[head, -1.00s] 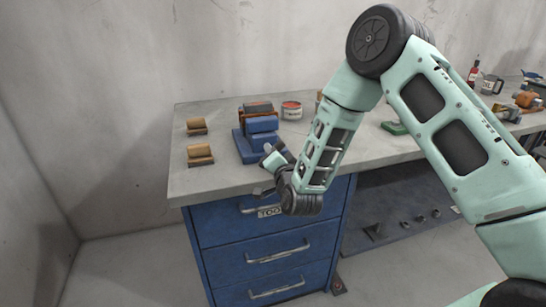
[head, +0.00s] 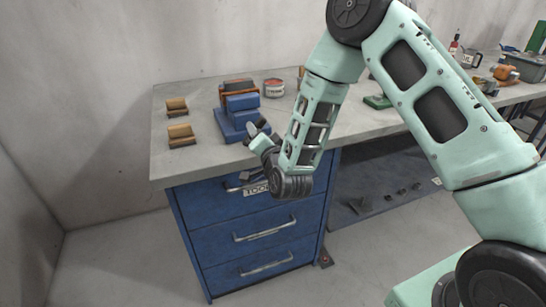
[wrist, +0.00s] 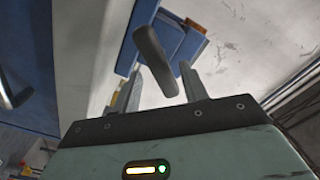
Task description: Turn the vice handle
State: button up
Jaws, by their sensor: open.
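The blue vice (head: 236,119) stands on the workbench near its front edge. It also shows in the wrist view (wrist: 183,42), beyond my gripper. The vice handle (wrist: 156,62) is a dark grey bar, slanted in the wrist view. It lies across the space between the two fingers of my gripper (wrist: 160,84), close to their tips. My gripper is open, and I cannot tell whether either finger touches the bar. In the head view my gripper (head: 257,135) is at the front right of the vice, partly hidden by my own wrist.
Two small wooden blocks (head: 181,135) lie left of the vice. Blue drawers with metal handles (head: 265,231) are under the bench (head: 210,163).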

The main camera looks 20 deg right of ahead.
jog(key=s+p, duration=0.3)
jog(key=s, duration=1.1)
jog(key=shift+s, duration=0.4)
